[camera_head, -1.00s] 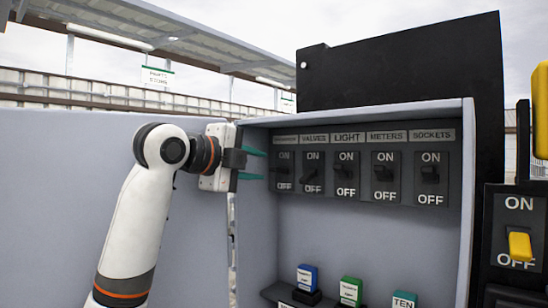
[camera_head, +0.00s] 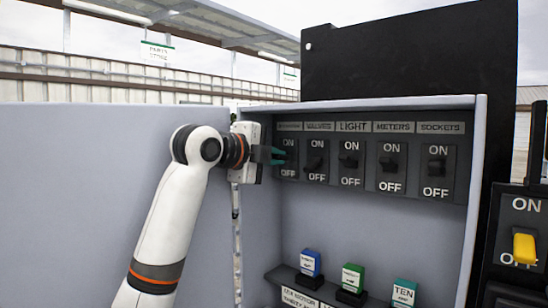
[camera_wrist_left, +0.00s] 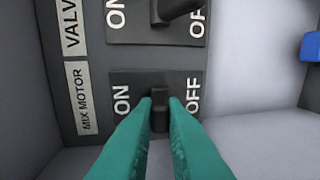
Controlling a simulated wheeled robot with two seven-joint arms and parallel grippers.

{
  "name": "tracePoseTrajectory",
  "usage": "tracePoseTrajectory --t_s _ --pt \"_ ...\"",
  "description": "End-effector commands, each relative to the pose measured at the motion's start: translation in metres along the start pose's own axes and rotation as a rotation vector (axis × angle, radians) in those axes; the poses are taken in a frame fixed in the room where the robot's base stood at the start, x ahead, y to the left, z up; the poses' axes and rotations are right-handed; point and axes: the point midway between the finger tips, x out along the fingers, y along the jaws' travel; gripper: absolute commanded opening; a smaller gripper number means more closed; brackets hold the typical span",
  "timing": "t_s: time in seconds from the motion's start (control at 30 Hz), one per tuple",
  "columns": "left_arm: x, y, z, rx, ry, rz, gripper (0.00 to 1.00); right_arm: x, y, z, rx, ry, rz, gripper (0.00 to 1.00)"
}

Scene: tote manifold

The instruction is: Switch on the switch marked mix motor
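The mix motor switch (camera_wrist_left: 159,112) is a dark lever on a black plate, under the leftmost label of the top row in the head view, where its plate (camera_head: 288,144) is partly hidden by my fingers. Its label (camera_wrist_left: 83,97) reads MIX MOTOR in the left wrist view. My left gripper (camera_head: 279,156) is at this switch, its teal fingertips (camera_wrist_left: 161,104) close together with the lever between them, one on the ON side and one on the OFF side. Whether the lever points to ON or OFF is unclear. My right gripper is out of view.
The valves switch (camera_head: 315,162) is close on the right, with light, meters and sockets switches beyond. The cabinet's side wall (camera_head: 255,200) is close to my left wrist. Blue, green and teal blocks (camera_head: 352,278) sit on a lower ledge. A yellow-lever switch (camera_head: 524,248) stands far right.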

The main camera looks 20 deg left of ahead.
Motion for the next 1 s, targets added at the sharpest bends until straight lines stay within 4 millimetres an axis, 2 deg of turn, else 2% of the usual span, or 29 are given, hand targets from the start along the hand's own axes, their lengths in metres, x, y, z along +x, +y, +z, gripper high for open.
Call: tracePoseTrajectory --t_s 0.3,0.6,0.63,0.73,1.0 --pt "0.0011 0.0043 0.0015 0.001 -0.004 -0.117 0.00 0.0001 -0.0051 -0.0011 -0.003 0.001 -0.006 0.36" --pt "0.0012 0.0036 0.0018 -0.001 -0.005 -0.131 0.00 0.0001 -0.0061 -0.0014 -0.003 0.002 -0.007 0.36" --pt "0.0013 0.0035 0.0018 -0.001 -0.005 -0.131 0.14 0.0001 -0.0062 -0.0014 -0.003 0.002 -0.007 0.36" --pt "0.0011 0.0038 0.0016 0.000 -0.004 -0.130 0.30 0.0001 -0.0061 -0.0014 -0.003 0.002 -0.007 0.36" --pt "0.0005 0.0047 0.0009 0.000 -0.002 -0.127 0.33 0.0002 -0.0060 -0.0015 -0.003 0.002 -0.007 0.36"
